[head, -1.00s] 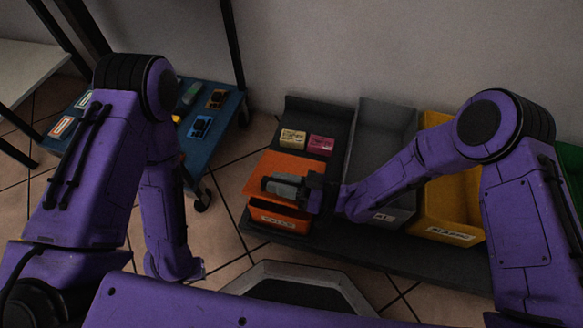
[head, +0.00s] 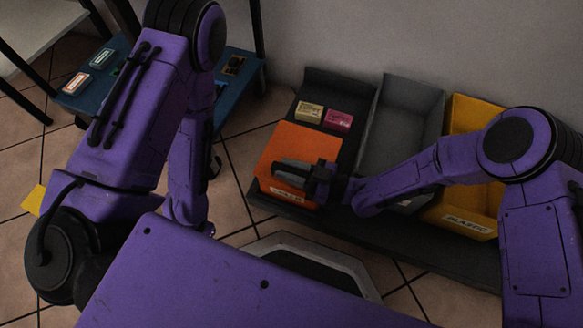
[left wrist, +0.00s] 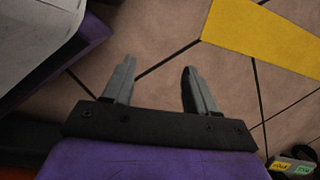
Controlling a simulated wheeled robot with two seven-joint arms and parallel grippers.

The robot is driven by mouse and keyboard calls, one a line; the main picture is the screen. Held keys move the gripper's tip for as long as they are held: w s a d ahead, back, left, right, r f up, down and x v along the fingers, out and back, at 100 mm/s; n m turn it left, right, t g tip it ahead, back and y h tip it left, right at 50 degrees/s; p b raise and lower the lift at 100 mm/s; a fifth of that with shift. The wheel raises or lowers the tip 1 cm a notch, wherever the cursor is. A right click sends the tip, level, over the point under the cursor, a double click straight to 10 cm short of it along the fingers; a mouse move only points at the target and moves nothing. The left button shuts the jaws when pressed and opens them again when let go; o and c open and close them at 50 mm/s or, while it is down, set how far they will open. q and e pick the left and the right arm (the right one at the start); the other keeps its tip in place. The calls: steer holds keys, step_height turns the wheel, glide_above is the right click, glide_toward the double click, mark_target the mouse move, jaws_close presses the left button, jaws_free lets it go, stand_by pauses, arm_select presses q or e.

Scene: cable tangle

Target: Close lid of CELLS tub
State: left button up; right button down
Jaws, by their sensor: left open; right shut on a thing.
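The CELLS tub is the orange box on the dark shelf; its white front label (head: 288,192) is partly covered by my gripper and hard to read. Its orange lid (head: 297,145) lies flat or nearly flat over the top, and no opening shows. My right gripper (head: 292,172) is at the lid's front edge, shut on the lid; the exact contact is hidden. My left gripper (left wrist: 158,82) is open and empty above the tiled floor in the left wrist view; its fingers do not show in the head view.
A grey bin (head: 405,110) and a yellow PLASTIC bin (head: 462,212) stand right of the tub. A cream box (head: 309,112) and a pink box (head: 338,120) lie behind it. A blue cart (head: 232,90) is at left. A yellow piece (left wrist: 265,40) lies on the floor.

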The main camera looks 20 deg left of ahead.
steer(key=shift+f, duration=0.2)
steer(key=c, duration=1)
jaws_free()
steer(key=shift+o, duration=0.2)
steer(key=shift+d+r, duration=0.1)
steer(key=shift+d, duration=0.05)
steer(key=shift+d+r+p, duration=0.15)
steer(key=shift+d+p, duration=0.55)
steer(key=shift+d, duration=0.55)
steer(key=d+p, duration=0.2)
steer(key=d, duration=0.5)
arm_select(q)
steer(key=w+r+n+t, duration=0.1)
steer(key=w+d+n+t, duration=0.1)
steer(key=w, duration=0.1)
steer(key=shift+d+r, duration=0.15)
steer(key=shift+r, duration=0.2)
arm_select(e)
steer(key=shift+s+d+f, duration=0.1)
steer(key=shift+d+f, duration=0.1)
steer(key=shift+d, duration=0.2)
